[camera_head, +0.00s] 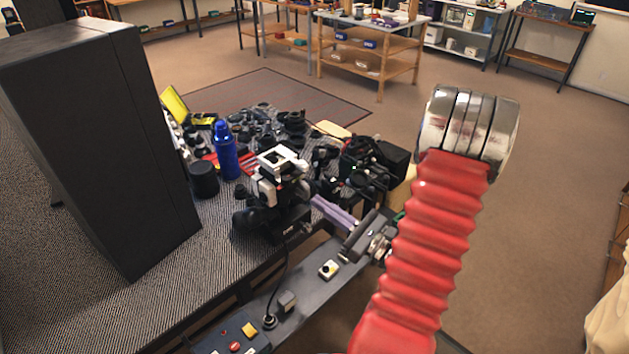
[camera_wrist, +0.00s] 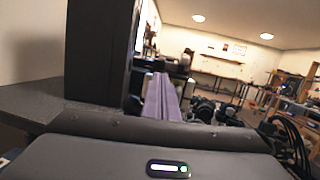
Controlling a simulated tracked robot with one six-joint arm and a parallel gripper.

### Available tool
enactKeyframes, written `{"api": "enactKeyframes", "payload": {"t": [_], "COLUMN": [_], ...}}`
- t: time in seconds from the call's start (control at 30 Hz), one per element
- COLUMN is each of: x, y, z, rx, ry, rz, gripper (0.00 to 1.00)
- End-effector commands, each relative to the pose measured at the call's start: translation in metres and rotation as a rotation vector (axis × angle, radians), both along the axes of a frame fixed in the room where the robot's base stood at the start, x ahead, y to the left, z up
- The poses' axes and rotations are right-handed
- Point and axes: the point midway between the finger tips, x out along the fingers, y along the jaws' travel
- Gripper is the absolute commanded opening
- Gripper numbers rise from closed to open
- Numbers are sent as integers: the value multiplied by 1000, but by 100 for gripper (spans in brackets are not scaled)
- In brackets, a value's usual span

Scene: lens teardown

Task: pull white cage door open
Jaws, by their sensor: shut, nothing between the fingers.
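A white cage-like frame (camera_head: 282,160) sits on a dark camera body on the table, near the middle of the head view. I cannot make out its door or whether it is open. My gripper (camera_head: 318,203) is just right of the camera body, its purple fingers together and empty. A gap to the white frame seems to show. In the wrist view the purple fingers (camera_wrist: 160,80) point away from me, closed against each other. The white frame is not clearly seen there.
A tall black box (camera_head: 105,140) stands on the left of the table (camera_head: 205,270). Another black camera assembly (camera_head: 368,165) is close to the right.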

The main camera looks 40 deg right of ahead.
Motion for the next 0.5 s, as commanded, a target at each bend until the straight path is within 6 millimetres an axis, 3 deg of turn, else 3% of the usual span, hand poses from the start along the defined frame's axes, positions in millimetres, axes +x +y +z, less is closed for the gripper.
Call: {"api": "enactKeyframes", "payload": {"t": [0.1,0.2,0.5], "x": [-11,-17,-19], "y": [-24,-34,-38], "z": [-9,-13,-14], "rx": [42,60,65], "ry": [-15,-23,-27], "rz": [-84,-122,-138], "gripper": [0,0,0]}}
